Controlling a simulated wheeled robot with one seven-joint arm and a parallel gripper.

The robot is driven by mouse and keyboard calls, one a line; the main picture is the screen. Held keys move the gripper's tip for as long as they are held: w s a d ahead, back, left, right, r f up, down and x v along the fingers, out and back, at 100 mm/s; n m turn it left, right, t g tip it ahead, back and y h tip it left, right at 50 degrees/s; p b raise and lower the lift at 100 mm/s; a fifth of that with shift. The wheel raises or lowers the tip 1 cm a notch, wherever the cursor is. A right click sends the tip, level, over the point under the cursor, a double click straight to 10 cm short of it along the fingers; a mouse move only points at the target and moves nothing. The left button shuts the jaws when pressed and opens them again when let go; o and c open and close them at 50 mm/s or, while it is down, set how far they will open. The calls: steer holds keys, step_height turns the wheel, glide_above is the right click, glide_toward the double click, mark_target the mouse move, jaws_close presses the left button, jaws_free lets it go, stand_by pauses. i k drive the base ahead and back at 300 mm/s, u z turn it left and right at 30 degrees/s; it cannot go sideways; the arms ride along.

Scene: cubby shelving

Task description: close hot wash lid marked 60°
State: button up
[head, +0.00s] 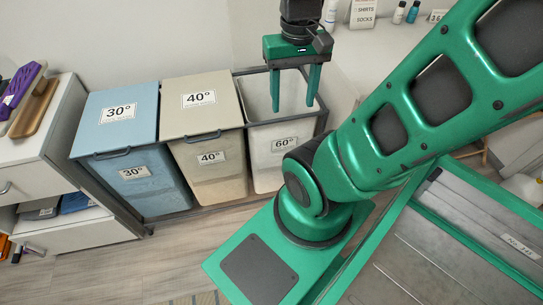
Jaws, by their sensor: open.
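The hot wash bin (270,166) is white with a 60° label on its front, rightmost of three bins in a dark frame. Its top is open and I see its pale inside. Its lid is not clearly visible; I cannot tell a raised lid from the pale surfaces behind. My gripper (293,104) has green fingers pointing down, spread apart with nothing between them. In the picture they overlap the bin's open mouth; their exact height over it is unclear.
A blue bin marked 30° (116,118) and a beige bin marked 40° (198,104) stand to the left with lids shut. A white cabinet (62,140) is at far left. My green arm covers the right side. Wood floor (180,245) is clear in front.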

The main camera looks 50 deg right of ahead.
mark_target(249, 20)
steer(key=z, duration=0.85)
steer(key=i, duration=0.45)
steer(key=u, duration=0.8)
